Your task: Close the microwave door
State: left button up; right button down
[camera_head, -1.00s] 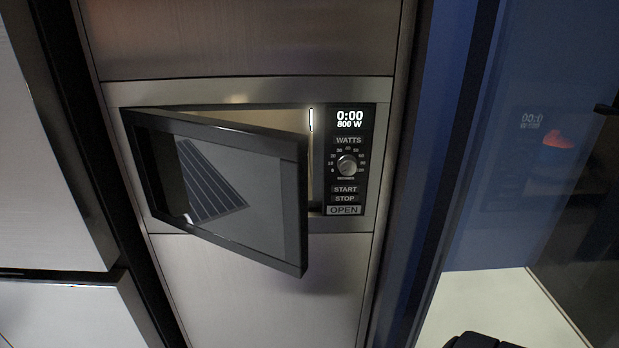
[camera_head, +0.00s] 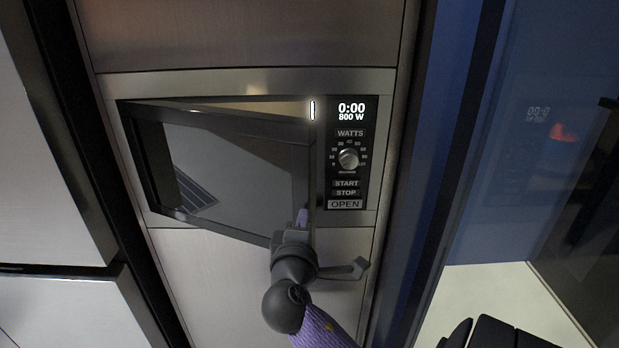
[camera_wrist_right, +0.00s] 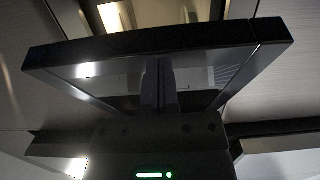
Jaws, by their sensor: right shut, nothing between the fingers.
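The microwave (camera_head: 250,85) is built into a steel cabinet front. Its dark-framed door (camera_head: 225,170) is hinged at the left and stands partly open, with a narrow gap to the lit cavity along the top. My right gripper (camera_head: 302,222) is at the lower right of the door, by its free edge, and appears to touch its outer face. In the right wrist view the shut fingers (camera_wrist_right: 158,85) point at the door (camera_wrist_right: 155,50), with nothing between them. The contact point itself is partly hidden. My left gripper is not in view.
The control panel (camera_head: 348,150) with display, knob and buttons is right of the door. Steel cabinet panels lie above and below. A blue wall and a glassy dark surface (camera_head: 560,160) are on the right, with a dark object (camera_head: 490,335) at the bottom right.

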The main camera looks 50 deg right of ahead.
jog(key=b+x, duration=0.1)
jog(key=x, duration=1.1)
jog(key=shift+b, duration=0.35)
jog(key=w+d+t, duration=0.1)
jog(key=d, duration=0.1)
jog(key=w+d+n+t+y+b, duration=0.1)
jog(key=d, duration=0.1)
jog(key=shift+w, duration=0.4)
jog(key=shift+s, duration=0.1)
